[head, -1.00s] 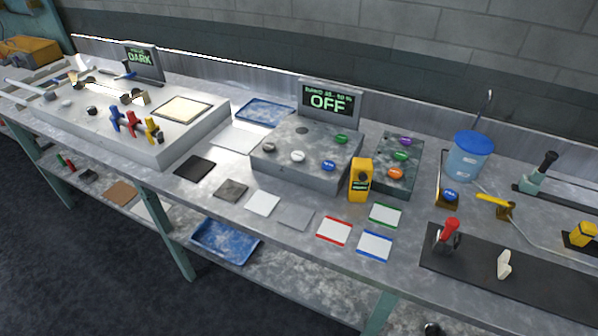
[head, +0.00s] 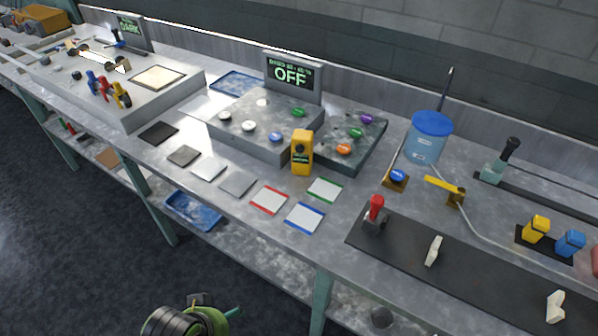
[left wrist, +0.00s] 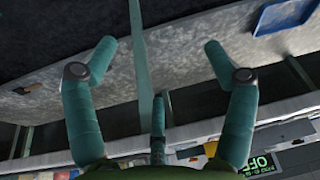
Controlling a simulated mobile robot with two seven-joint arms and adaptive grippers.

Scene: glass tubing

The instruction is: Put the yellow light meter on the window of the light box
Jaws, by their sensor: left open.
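The yellow light meter (head: 302,152) stands upright on the bench, in front of the grey box with the OFF display. The light box (head: 150,108) is the pale raised box at the left. Its window (head: 158,76) is a cream square with a dark frame, and nothing lies on it. My left gripper's two teal fingers (left wrist: 160,48) are spread apart and empty in the left wrist view. In the head view only part of my left wrist and gripper shows at the bottom edge, below and in front of the bench. My right gripper is not in view.
Flat sample cards, including a red-edged one (head: 269,200), lie in front of the meter. A box with coloured knobs (head: 357,160) stands just right of it. A blue-lidded bucket (head: 429,138) and a black mat (head: 400,249) are farther right. A blue tray (head: 193,210) is on the lower shelf.

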